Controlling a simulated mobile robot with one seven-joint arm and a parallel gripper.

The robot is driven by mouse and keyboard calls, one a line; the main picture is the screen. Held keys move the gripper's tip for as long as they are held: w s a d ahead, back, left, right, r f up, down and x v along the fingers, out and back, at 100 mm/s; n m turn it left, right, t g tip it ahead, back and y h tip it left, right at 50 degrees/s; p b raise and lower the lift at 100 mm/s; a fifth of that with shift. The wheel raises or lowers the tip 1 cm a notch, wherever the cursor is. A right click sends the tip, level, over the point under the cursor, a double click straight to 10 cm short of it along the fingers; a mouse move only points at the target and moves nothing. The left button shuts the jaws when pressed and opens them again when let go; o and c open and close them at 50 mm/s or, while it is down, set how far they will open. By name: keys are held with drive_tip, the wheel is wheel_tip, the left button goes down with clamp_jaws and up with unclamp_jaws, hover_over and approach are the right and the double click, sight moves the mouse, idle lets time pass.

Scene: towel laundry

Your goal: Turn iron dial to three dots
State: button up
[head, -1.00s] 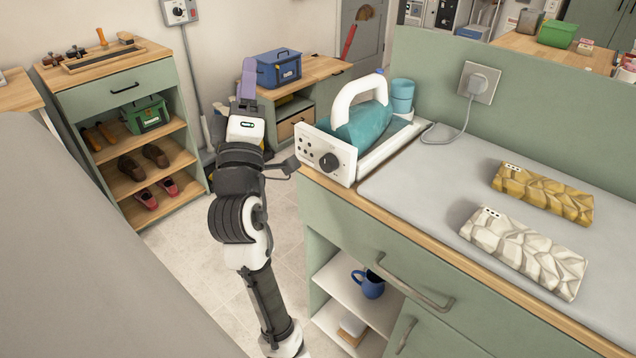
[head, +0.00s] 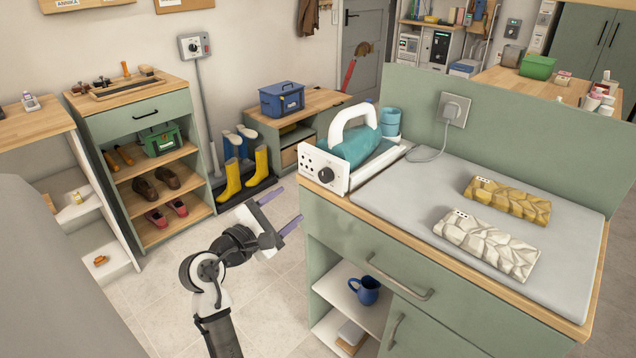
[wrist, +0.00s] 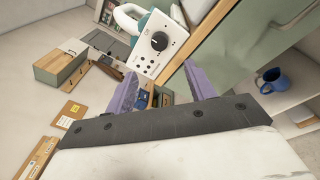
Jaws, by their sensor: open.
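The iron station has a white front panel (head: 322,170) with a round black dial (head: 326,175) and several dark marks beside it. The dial's setting is too small to read. The teal iron with its white handle (head: 345,124) rests behind the panel at the counter's left end. My gripper (head: 281,212) is open and empty, with two purple fingers, in front and to the left of the panel, apart from it. In the wrist view the dial (wrist: 159,41) lies beyond the open fingers (wrist: 165,90).
A grey ironing mat (head: 400,190) covers the counter, with a gold folded towel (head: 507,201) and a white one (head: 487,243) on it. A blue mug (head: 366,290) stands on the shelf below. The drawer handle (head: 397,278) juts out.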

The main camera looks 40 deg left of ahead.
sight(323, 178)
drive_tip(key=w, duration=0.4)
drive_tip(key=w+p, duration=0.1)
drive_tip(key=w, duration=0.3)
drive_tip(key=w+p, duration=0.1)
drive_tip(key=w, duration=0.3)
drive_tip(key=shift+w+a, duration=0.3)
drive_tip(key=shift+w, duration=0.05)
drive_tip(key=shift+c, duration=0.3)
drive_tip(key=c, duration=0.9)
drive_tip(key=shift+f, duration=0.1)
